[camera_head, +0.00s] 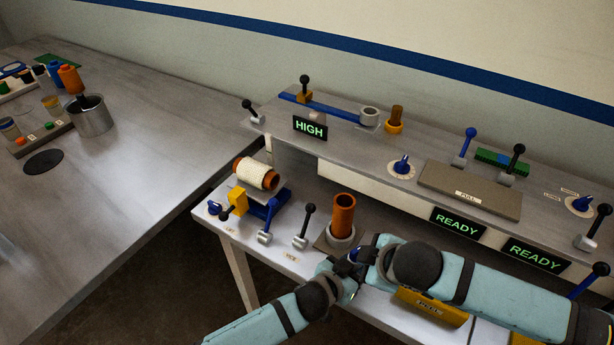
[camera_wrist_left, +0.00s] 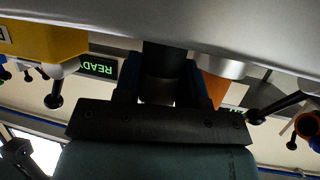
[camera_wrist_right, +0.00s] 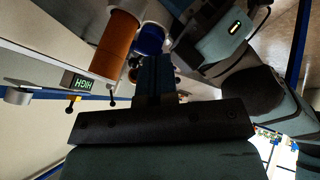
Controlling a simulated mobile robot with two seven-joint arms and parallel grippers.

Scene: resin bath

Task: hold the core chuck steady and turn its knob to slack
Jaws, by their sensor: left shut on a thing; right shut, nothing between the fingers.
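The core chuck is a grey collar (camera_head: 341,236) on a brown plate at the bench's front, with an upright orange core (camera_head: 343,208) in it. Both show upside down in the left wrist view, as collar (camera_wrist_left: 222,66) and core (camera_wrist_left: 212,88). My left gripper (camera_head: 347,266) is beside the chuck, its fingers closed around a dark upright part (camera_wrist_left: 163,62). In the right wrist view, the core (camera_wrist_right: 113,48) stands beside a blue knob (camera_wrist_right: 150,40). My right gripper (camera_wrist_right: 155,62) is shut and empty close to the knob; contact cannot be told. The knob's marks are hidden.
A small lever (camera_head: 303,228) stands left of the chuck, and a cream roll (camera_head: 256,174) lies farther left. A raised shelf with a HIGH sign (camera_head: 310,128) is behind. A yellow block (camera_head: 432,306) lies under my right arm. The grey side table (camera_head: 120,210) has free room.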

